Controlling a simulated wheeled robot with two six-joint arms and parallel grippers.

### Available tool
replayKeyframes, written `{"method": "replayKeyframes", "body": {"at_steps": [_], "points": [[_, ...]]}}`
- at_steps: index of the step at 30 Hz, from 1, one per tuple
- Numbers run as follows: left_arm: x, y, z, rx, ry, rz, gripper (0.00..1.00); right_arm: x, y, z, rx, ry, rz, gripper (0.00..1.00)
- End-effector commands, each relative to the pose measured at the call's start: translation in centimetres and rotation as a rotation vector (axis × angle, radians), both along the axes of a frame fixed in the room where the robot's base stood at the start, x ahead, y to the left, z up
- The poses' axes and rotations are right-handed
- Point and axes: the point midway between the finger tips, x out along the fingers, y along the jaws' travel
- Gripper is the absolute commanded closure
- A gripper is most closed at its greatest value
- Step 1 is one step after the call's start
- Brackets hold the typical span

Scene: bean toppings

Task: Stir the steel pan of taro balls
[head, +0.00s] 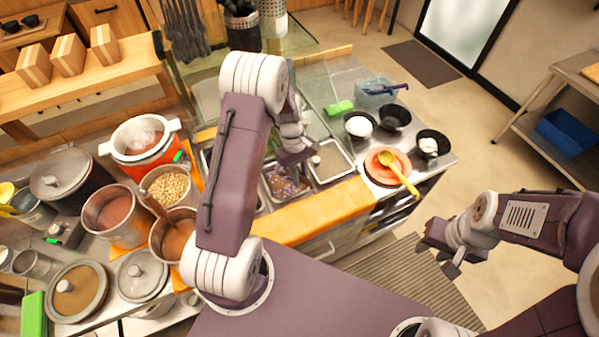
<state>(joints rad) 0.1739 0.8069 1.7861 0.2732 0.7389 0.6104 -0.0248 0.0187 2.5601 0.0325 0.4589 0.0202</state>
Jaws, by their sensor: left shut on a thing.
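The steel pan of taro balls (268,192) is a rectangular insert in the counter, with purple pieces in it. My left arm hides part of it. My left gripper (294,160) points down just above the pan. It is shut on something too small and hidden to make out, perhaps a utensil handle. I cannot tell whether that thing touches the taro balls. My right gripper (437,257) is open and empty over the floor, to the right of the counter.
A steel tray (350,172) adjoins the pan on the right. A red plate with a yellow spoon (402,176) and several black bowls (433,144) stand farther right. Several pots, including one of brown liquid (176,240), crowd the left. An orange strip (318,212) edges the counter.

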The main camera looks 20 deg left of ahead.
Motion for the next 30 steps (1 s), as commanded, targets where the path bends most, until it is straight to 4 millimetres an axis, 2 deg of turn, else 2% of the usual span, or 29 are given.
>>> {"method": "replayKeyframes", "body": {"at_steps": [14, 18, 20, 30], "points": [[0.4, 0.6, -7.8, -0.065, 0.04, 0.0, 1.0, 0.0, 0.0, -7.2, 0.0, 0.0, 0.0, 0.64], [-0.1, -0.2, -9.2, 0.015, -0.01, -0.004, 1.0, 0.0, 0.0, -8.9, 0.0, 0.0, 0.0, 0.64], [-0.2, -0.4, -9.6, 0.042, -0.027, -0.005, 1.0, 0.0, 0.0, -9.4, 0.0, 0.0, 0.0, 0.64], [-0.4, -0.7, -10.1, 0.107, -0.068, -0.001, 1.0, 0.0, 0.0, -8.9, 0.0, 0.0, 0.0, 0.64]]}}
